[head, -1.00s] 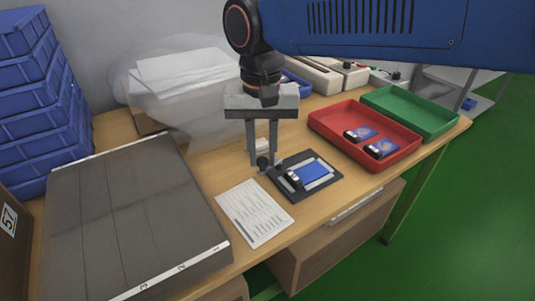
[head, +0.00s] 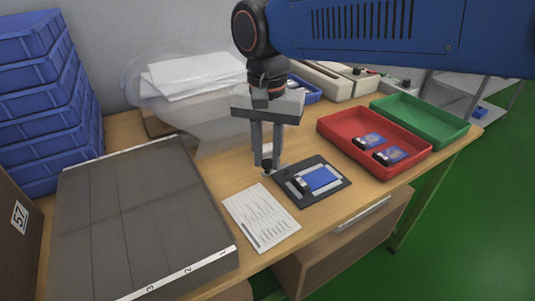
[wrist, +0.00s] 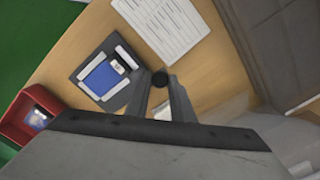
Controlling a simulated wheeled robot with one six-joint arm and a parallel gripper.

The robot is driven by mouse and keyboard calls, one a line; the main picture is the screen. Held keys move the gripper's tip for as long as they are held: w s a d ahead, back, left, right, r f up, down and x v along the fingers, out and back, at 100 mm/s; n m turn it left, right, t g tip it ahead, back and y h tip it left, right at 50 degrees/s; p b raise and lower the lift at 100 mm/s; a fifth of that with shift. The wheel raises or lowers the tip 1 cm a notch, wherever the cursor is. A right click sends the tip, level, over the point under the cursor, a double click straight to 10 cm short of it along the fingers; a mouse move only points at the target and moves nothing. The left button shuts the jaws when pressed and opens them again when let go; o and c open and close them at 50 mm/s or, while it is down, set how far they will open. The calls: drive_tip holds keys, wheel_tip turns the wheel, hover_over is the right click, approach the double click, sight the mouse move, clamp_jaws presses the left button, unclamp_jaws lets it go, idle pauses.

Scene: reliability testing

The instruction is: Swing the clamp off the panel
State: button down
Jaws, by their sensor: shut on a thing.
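A blue panel (head: 321,178) lies in a dark fixture (head: 336,192) with light grey strips, on the table. In the wrist view the panel (wrist: 101,77) carries a small black-and-white part at one corner. My gripper (head: 267,168) points down just left of the fixture. Its fingers are shut on the clamp's black knob (head: 268,165), which also shows between the fingertips in the wrist view (wrist: 160,79). The knob is beside the panel, not over it. The rest of the clamp is mostly hidden by the fingers, so I cannot tell where its arm lies.
A printed sheet (head: 261,217) lies left of the fixture. A red tray (head: 335,134) with two panels and a green tray (head: 425,122) stand to the right.

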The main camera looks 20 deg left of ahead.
sight(268, 161)
drive_tip(key=c, duration=1.5)
unclamp_jaws()
drive_tip(key=shift+c, duration=0.2)
drive_tip(key=shift+r, duration=0.1)
wheel_tip(268, 161, up, 17)
drive_tip(key=shift+r, duration=0.15)
drive_tip(key=shift+w+d, duration=0.1)
drive_tip(key=w+d+f+t, duration=0.1)
drive_tip(key=w+d+f, duration=0.15)
drive_tip(key=d, duration=0.65)
drive_tip(key=w+d+f+y, duration=0.1)
drive_tip(key=d+f, duration=0.3)
drive_tip(key=d, duration=0.5)
drive_tip(key=w+d+f+t, duration=0.1)
drive_tip(key=d+f, duration=0.2)
drive_tip(key=d, duration=0.6)
drive_tip(key=s+d+f+t, duration=0.1)
drive_tip(key=s+d+f, duration=0.2)
drive_tip(key=d+f, duration=0.3)
drive_tip(key=s+d+f+t, duration=0.1)
drive_tip(key=s+d+f, duration=0.2)
drive_tip(key=d+f, duration=0.3)
drive_tip(key=s+d+f+h, duration=0.1)
drive_tip(key=s+d+f, duration=0.2)
drive_tip(key=d+f, duration=0.3)
drive_tip(key=shift+s+m+t, duration=0.35)
drive_tip(key=shift+m+t, duration=0.05)
